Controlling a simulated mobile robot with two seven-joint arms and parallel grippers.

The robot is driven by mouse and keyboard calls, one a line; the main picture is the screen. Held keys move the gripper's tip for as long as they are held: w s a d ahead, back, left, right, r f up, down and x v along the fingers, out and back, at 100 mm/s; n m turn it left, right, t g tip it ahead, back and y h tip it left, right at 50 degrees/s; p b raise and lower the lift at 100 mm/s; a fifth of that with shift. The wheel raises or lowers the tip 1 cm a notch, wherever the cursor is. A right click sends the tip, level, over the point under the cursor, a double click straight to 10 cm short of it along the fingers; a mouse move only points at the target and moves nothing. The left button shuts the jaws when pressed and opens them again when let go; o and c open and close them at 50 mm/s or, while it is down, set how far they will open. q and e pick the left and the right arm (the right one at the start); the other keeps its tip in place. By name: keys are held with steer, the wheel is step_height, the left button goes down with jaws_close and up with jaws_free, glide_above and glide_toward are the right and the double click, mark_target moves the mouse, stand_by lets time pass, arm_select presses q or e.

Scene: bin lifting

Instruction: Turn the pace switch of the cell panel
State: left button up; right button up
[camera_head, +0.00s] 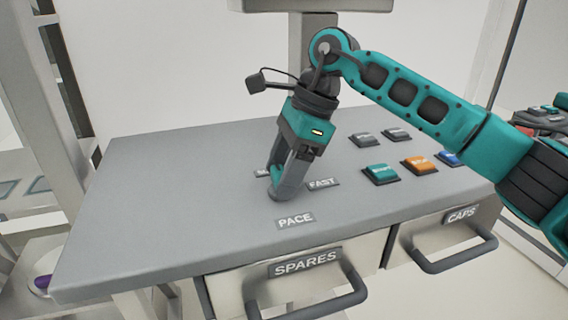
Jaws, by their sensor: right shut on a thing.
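The cell panel (180,215) is a grey slanted desk top. A PACE label (295,221) lies near its front edge, with a FAST label (322,183) behind and to the right. Another label to the left is partly covered. My right gripper (281,192) points down at the panel between these labels. It is shut on the pace switch, which its fingers mostly hide. My left gripper is not in view.
Teal, orange and blue buttons (420,165) and grey ones (397,134) sit right of the gripper. Below the front edge are the SPARES drawer (305,264) and CAPS drawer (461,215) with protruding handles. The panel's left side is clear.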

steer(key=shift+n, duration=0.5)
steer(key=o, duration=1)
steer(key=shift+o, duration=0.2)
steer(key=p+v, duration=0.1)
steer(key=v, duration=1.2)
steer(key=shift+w+a, duration=0.1)
steer(key=shift+a, duration=0.05)
